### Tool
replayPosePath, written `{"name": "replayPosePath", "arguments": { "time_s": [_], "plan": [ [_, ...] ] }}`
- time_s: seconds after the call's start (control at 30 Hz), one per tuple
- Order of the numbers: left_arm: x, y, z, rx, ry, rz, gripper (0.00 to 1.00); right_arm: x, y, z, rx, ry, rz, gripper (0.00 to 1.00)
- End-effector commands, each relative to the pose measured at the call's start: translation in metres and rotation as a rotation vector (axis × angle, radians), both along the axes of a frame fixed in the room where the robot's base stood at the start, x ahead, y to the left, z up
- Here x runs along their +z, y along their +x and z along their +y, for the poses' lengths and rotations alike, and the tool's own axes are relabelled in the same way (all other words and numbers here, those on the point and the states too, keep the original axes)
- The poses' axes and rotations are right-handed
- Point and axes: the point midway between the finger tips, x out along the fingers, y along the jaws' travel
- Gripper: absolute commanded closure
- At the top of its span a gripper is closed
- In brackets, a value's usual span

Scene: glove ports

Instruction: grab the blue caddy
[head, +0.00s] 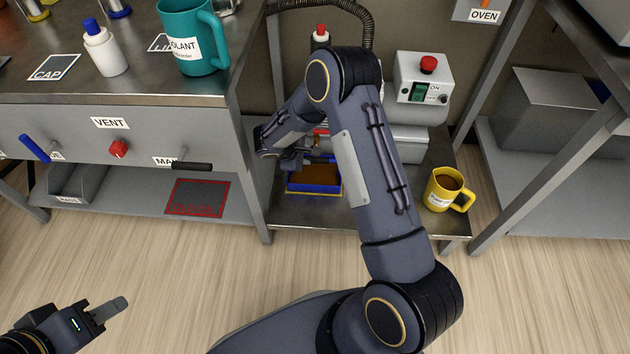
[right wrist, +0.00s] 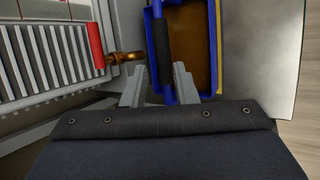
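The blue caddy (head: 314,189) sits on the low metal shelf in the head view, with brown contents inside. In the right wrist view, the caddy (right wrist: 214,50) is at upper centre, and its handle has a dark grip (right wrist: 161,50). My right gripper (right wrist: 158,84) is open, with one fingertip on each side of the grip's near end. I cannot tell whether they touch it. In the head view, my right arm partly hides the area behind the caddy. My left gripper (head: 108,310) is at lower left over the floor, away from everything; its opening is unclear.
A yellow mug (head: 443,190) stands on the shelf to the right, near a box with a red button (head: 423,80). A grey bench (head: 120,130) with a teal mug (head: 192,38) stands left. In the wrist view, a red-handled part (right wrist: 95,45) and ribbed grey surface lie left.

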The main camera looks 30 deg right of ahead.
Motion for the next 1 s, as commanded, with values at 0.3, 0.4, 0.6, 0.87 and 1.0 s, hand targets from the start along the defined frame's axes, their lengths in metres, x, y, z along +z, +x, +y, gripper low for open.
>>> {"name": "replayPosePath", "arguments": {
  "time_s": [0.3,0.4,0.6,0.87,1.0],
  "plan": [
    [-0.012,0.000,0.000,0.000,0.000,-0.001,0.64,-0.032,0.008,-0.013,0.014,-0.009,0.003,0.74],
    [-0.016,0.000,0.000,0.000,0.000,-0.001,0.64,-0.038,0.009,-0.017,0.014,-0.009,0.003,0.74],
    [-0.032,0.000,0.000,0.000,0.000,0.000,0.64,-0.063,0.015,-0.035,0.013,-0.009,0.003,0.74],
    [-0.033,0.000,0.000,0.000,0.000,0.000,0.64,-0.070,0.019,-0.042,0.015,-0.009,0.002,0.74],
    [-0.033,0.000,0.000,0.000,0.000,0.000,0.64,-0.070,0.019,-0.042,0.015,-0.008,0.002,0.83]
  ]
}}
